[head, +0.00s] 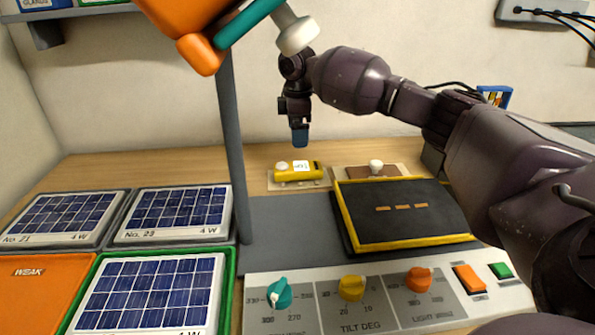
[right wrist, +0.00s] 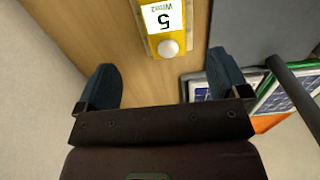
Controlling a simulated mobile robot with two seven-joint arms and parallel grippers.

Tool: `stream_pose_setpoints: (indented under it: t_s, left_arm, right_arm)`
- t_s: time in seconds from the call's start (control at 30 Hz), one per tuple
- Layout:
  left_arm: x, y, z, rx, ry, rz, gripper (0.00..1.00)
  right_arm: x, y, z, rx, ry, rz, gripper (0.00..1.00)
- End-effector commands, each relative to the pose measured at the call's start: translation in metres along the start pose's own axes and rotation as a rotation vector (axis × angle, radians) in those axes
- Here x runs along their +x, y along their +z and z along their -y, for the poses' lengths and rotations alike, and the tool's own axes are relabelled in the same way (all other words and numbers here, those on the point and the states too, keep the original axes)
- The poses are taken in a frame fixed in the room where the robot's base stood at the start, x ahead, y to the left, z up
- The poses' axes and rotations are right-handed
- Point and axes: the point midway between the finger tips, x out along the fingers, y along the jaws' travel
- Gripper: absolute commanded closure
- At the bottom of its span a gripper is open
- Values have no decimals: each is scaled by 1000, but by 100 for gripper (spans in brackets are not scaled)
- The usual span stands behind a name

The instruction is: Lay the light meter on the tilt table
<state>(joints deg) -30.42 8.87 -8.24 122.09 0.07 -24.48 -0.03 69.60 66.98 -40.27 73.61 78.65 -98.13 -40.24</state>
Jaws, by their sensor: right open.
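The light meter (head: 298,171) is a yellow bar-shaped device with a white dome and a small label. It lies on a pale base plate on the wooden bench behind the grey mat. The tilt table (head: 395,213) is a black board with a yellow rim and orange dashes, right of centre and empty on top. My right gripper (head: 300,135) is above the light meter, pointing down and apart from it. In the right wrist view the gripper (right wrist: 165,85) is open and empty, with the light meter (right wrist: 163,22) ahead between its spread fingers. My left gripper is not in view.
A control panel (head: 370,297) with several knobs lies in front of the tilt table. Solar panels (head: 172,212) and an orange tray (head: 38,289) fill the left. A grey post (head: 234,150) stands left of the meter. A brown block with a white knob (head: 375,168) sits right of the meter.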

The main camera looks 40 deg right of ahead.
Motion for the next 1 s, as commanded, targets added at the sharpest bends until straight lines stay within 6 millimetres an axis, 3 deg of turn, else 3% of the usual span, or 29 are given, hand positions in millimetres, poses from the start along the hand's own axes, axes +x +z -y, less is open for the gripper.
stream_pose_setpoints:
  t_s: [0.33, 0.63, 0.9, 1.0]
  left_arm:
    - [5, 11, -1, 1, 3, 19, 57]
    - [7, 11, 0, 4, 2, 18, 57]
    - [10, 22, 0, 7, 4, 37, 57]
    - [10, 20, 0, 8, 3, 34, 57]
  right_arm:
    - [47, 0, 0, 2, -2, 3, 6]
    - [65, 1, 2, 2, 1, 2, 6]
    - [104, 1, 6, 1, -3, 4, 6]
    - [109, 1, 6, 2, 0, 1, 6]
